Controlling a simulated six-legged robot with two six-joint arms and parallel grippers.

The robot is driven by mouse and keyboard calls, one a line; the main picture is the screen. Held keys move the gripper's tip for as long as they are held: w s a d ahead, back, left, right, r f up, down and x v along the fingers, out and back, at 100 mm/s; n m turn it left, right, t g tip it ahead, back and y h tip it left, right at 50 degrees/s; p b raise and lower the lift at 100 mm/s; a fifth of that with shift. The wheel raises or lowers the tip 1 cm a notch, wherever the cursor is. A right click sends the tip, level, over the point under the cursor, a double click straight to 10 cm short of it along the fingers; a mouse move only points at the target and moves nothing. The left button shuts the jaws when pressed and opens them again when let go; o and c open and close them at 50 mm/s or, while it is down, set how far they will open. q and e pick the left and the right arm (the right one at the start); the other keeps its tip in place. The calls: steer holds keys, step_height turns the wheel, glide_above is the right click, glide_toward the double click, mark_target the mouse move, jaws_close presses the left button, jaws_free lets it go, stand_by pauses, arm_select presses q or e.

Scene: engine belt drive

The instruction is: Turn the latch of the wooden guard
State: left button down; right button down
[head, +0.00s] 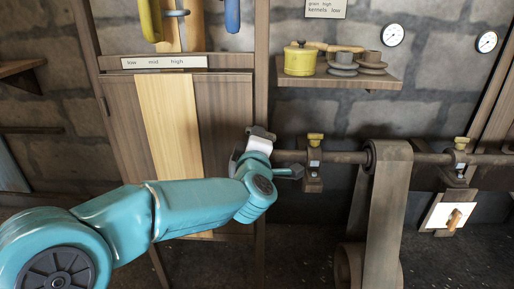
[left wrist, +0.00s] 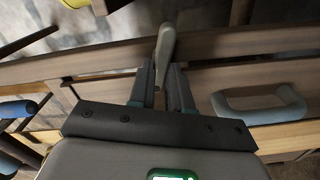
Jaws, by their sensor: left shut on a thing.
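The wooden guard (head: 222,105) stands left of centre in the head view, with dark side boards and a pale middle strip. My left gripper (head: 262,133) is at the post by its right edge. In the left wrist view, both fingers of my left gripper (left wrist: 165,78) close around the lower end of a pale, slim lever (left wrist: 165,42), which seems to be the latch. The lever stands nearly upright in that picture, in front of wooden boards. In the head view my gripper hides the latch. My right gripper is in neither view.
A shaft (head: 340,157) with a wide belt (head: 389,215) runs to the right of my gripper. A shelf (head: 340,80) with a yellow pot (head: 300,61) and cups is above it. A grey-blue handle (left wrist: 262,108) is right of my fingers in the left wrist view.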

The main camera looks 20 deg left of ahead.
arm_select(q)
steer(key=shift+f+n+b, duration=0.15)
steer(key=shift+n+b, duration=1.1)
steer(key=shift+n, duration=0.55)
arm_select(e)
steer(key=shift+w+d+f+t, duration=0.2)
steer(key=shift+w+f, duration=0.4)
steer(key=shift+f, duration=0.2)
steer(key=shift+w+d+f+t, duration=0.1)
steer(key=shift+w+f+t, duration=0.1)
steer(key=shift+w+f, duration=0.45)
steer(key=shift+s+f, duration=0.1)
arm_select(q)
steer(key=c, duration=1.1)
jaws_free()
steer(key=shift+o, duration=0.2)
steer(key=p+v, duration=0.3)
steer(key=v, duration=1.3)
steer(key=shift+s, duration=0.15)
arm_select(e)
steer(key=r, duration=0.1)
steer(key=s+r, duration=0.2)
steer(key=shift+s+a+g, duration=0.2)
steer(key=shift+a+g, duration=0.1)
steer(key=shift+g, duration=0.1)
